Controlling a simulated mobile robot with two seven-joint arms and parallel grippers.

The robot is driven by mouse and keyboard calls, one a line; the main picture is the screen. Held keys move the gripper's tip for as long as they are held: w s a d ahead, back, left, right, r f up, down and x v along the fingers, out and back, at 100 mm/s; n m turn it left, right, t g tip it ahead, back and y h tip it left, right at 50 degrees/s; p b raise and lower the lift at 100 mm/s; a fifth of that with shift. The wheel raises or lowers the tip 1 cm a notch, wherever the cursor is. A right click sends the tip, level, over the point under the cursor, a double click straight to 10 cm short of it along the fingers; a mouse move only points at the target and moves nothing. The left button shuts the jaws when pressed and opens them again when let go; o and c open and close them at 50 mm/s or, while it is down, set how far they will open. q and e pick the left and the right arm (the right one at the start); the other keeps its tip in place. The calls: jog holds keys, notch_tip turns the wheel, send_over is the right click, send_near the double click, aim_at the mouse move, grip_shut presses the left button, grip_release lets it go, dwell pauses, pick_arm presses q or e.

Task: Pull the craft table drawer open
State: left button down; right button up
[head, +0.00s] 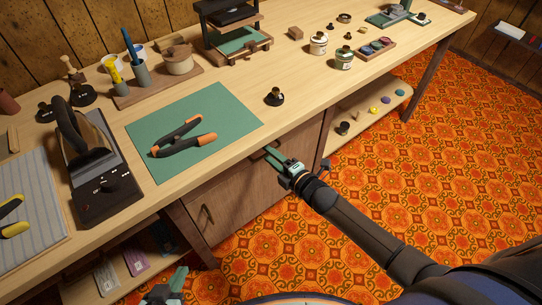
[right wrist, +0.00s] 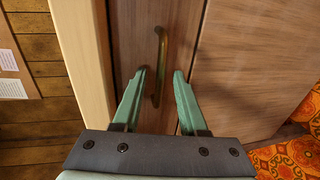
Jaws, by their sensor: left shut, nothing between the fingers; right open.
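The craft table (head: 290,85) has a wooden cabinet under its top. The drawer front (right wrist: 128,30) is a narrow wooden panel just below the table edge, and it looks shut. Its curved brass handle (right wrist: 158,45) shows in the right wrist view. My right gripper (head: 270,153) is at the drawer front, with its green fingers open. In the right wrist view my right gripper (right wrist: 161,70) has one finger on each side of the handle, and both look apart from it. My left gripper (head: 178,276) is shut and empty, low at the bottom of the head view.
A cabinet door (head: 235,195) with its own handle (head: 207,214) is below the drawer. An open shelf (head: 365,120) with small coloured items is at right. The patterned floor (head: 440,150) is clear.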

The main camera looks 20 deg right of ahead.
grip_shut()
dwell(1.4)
